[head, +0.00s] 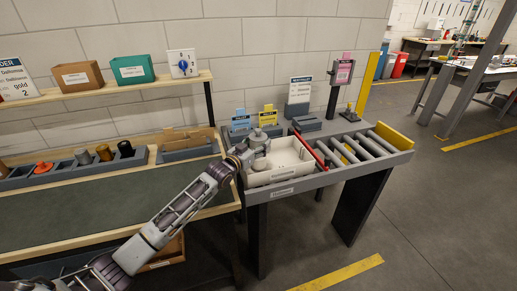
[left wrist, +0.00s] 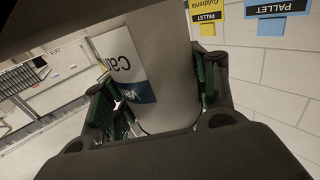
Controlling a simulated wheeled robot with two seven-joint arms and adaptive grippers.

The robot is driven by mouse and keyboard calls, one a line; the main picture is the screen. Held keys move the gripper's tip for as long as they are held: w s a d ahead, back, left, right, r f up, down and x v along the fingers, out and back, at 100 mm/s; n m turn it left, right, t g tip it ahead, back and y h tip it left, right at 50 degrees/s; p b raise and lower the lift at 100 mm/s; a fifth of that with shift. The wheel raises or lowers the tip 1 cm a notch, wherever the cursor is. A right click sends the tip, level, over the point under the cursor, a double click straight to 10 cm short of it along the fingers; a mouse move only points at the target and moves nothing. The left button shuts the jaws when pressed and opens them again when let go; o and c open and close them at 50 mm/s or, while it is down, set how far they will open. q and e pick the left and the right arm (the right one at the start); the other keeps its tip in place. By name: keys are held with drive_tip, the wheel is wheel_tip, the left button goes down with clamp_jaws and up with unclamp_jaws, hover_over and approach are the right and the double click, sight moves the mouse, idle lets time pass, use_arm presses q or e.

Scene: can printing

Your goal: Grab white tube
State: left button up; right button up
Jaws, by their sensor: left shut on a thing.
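The white tube (left wrist: 165,75) fills the middle of the left wrist view as a pale grey cylinder with a white and blue label (left wrist: 123,65). My left gripper (left wrist: 155,105) has a finger on each side of it and is shut on it. In the head view, my left gripper (head: 245,154) is at the left edge of a white tray (head: 294,176), and the tube (head: 259,138) shows as a small pale shape there, partly hidden by my gripper. My right gripper is not in view.
The tray stands on a roller conveyor (head: 372,147) with a red bar (head: 312,153) across it. Yellow and blue pallet signs (head: 268,116) stand behind. On the left, a green-topped workbench (head: 90,215) has a rack with several coloured spools. Open floor lies at the right.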

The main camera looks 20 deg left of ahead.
sight(258, 129)
use_arm(q)
wheel_tip(258, 129, up, 7)
drive_tip(key=shift+r, duration=0.6)
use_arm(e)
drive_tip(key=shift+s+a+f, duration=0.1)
